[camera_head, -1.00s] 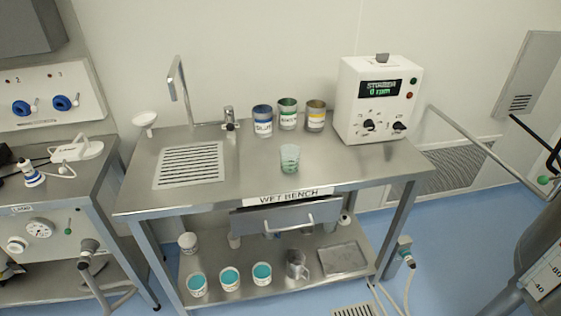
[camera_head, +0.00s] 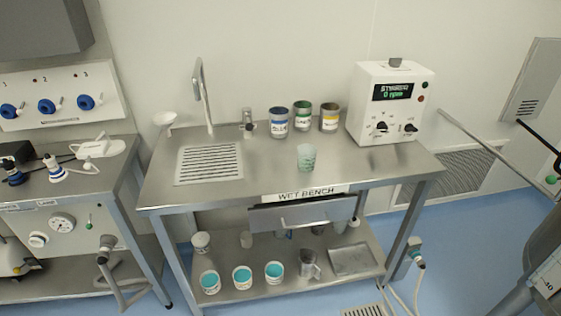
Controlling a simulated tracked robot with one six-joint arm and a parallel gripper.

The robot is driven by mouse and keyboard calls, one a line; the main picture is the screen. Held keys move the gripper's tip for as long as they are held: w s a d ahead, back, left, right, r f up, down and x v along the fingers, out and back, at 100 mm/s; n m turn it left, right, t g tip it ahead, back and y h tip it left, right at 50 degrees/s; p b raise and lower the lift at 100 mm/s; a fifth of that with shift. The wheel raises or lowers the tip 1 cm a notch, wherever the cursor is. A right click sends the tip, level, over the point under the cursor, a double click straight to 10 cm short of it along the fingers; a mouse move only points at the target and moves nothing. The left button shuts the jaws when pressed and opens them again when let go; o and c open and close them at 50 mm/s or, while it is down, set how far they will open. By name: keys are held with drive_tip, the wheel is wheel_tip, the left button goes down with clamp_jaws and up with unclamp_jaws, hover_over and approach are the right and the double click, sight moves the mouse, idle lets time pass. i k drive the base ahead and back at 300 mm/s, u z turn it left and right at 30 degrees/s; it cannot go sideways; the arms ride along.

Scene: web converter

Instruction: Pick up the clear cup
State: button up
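A clear cup with a pale green tint (camera_head: 306,157) stands upright on the steel top of the wet bench (camera_head: 255,178), right of the middle and near the front edge. Nothing touches it. My gripper is not in this view, so I cannot see whether it is open or shut.
Three labelled cans, one of them blue (camera_head: 278,123), stand behind the cup. A white stirrer box (camera_head: 390,103) stands at right. A sink grate (camera_head: 209,162) and tap (camera_head: 203,90) are at left. The drawer (camera_head: 303,213) hangs below the bench top.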

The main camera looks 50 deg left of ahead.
sight(307, 158)
drive_tip(key=u, duration=1.05)
drive_tip(key=i, duration=0.75)
drive_tip(key=z, duration=0.05)
